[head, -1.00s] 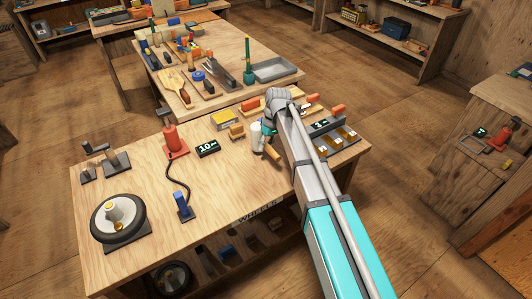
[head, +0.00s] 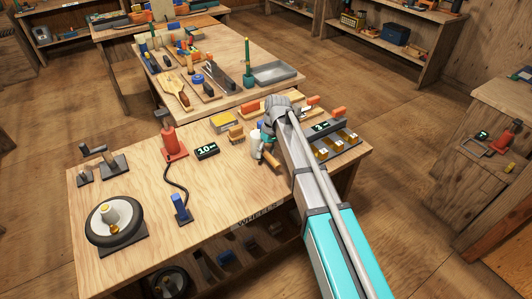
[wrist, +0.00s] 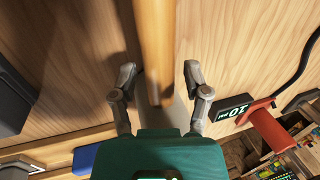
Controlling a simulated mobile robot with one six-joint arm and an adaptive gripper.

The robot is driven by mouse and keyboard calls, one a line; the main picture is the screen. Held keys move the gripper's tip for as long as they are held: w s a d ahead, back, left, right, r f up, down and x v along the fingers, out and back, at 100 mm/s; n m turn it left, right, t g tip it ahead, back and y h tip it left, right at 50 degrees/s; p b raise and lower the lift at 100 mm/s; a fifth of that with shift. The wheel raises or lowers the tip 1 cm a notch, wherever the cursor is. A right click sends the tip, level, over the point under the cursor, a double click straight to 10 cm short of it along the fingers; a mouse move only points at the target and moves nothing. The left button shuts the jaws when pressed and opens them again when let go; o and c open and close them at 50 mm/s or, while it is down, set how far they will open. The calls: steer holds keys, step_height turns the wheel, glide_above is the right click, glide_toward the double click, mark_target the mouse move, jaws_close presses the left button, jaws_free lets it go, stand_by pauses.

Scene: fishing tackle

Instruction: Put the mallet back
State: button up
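The mallet's wooden handle (head: 270,158) points out below my gripper, over the near workbench. In the wrist view the handle (wrist: 155,45) runs down from the top edge between the two fingers. A pale cylinder (head: 255,138) beside the handle looks like the mallet's head. The contact itself is hard to see. In the head view my arm hides most of the gripper.
A "10" display (head: 207,151), a red cylinder tool (head: 173,142) and a wheel on a stand (head: 115,220) occupy the bench's left. A yellow box (head: 224,122) and a wooden block (head: 236,134) lie behind. A dark rack (head: 335,139) stands right. The bench's middle front is clear.

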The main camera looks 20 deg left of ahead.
steer(key=shift+r, duration=0.15)
stand_by(0.3)
steer(key=p+v, duration=1.1)
steer(key=shift+r+p, duration=0.35)
steer(key=shift+r, duration=0.05)
steer(key=shift+w+d, duration=0.1)
stand_by(0.9)
steer(key=s+d+m+t, duration=0.1)
steer(key=s+d+m, duration=0.2)
steer(key=d, duration=0.9)
steer(key=s+d+m+h, duration=0.1)
steer(key=s+d+m, duration=0.2)
steer(key=s+d, duration=0.4)
steer(key=s+d+m+t, duration=0.1)
steer(key=s+d+m, duration=0.3)
steer(key=d, duration=1.4)
steer(key=shift+s+d+f+t+h, duration=0.2)
steer(key=shift+s+f+t+h, duration=0.15)
steer(key=shift+s, duration=0.7)
